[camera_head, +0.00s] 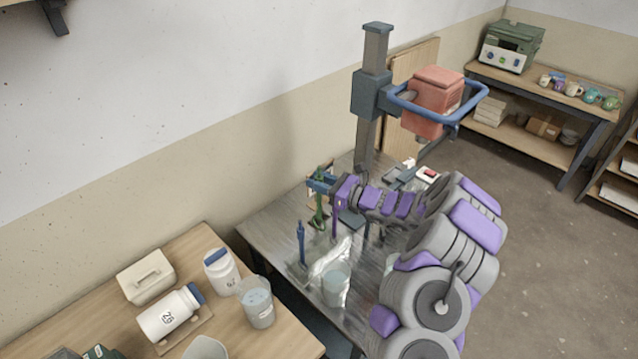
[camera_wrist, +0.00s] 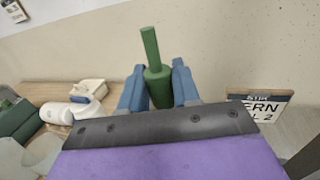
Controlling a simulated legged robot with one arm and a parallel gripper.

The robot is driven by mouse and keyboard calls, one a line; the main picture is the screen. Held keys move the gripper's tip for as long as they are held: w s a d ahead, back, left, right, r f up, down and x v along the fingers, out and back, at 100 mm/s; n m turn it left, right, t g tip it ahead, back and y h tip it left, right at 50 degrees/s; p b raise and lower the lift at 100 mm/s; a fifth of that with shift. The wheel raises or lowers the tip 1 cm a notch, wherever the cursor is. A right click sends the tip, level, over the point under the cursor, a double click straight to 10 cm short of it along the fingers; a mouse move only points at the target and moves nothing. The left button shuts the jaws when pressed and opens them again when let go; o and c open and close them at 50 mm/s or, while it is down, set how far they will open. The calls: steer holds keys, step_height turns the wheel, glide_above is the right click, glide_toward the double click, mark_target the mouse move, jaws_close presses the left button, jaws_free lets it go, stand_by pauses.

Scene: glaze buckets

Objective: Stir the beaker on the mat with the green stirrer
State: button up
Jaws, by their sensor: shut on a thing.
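My gripper (camera_head: 322,184) is above the back part of the grey table in the head view. It is shut on the green stirrer (camera_head: 319,212), which hangs upright below the fingers. In the wrist view the blue fingers of my gripper (camera_wrist: 160,88) sit on both sides of the thick part of the green stirrer (camera_wrist: 158,80), with its thin shaft pointing up in the picture. A clear beaker (camera_head: 336,284) with pale liquid stands near the table's front edge. I cannot make out a mat under it. The stirrer's lower end is hard to see.
A blue upright tool (camera_head: 301,243) stands at the table's left. A crumpled clear sheet (camera_head: 328,257) lies beside the beaker. A post (camera_head: 371,95) carries a red box (camera_head: 434,98) above the table. The wooden table (camera_head: 215,267) at left holds white jars and a bucket (camera_head: 257,301).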

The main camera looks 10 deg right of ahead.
steer(key=shift+r+p, duration=0.65)
steer(key=shift+r, duration=0.7)
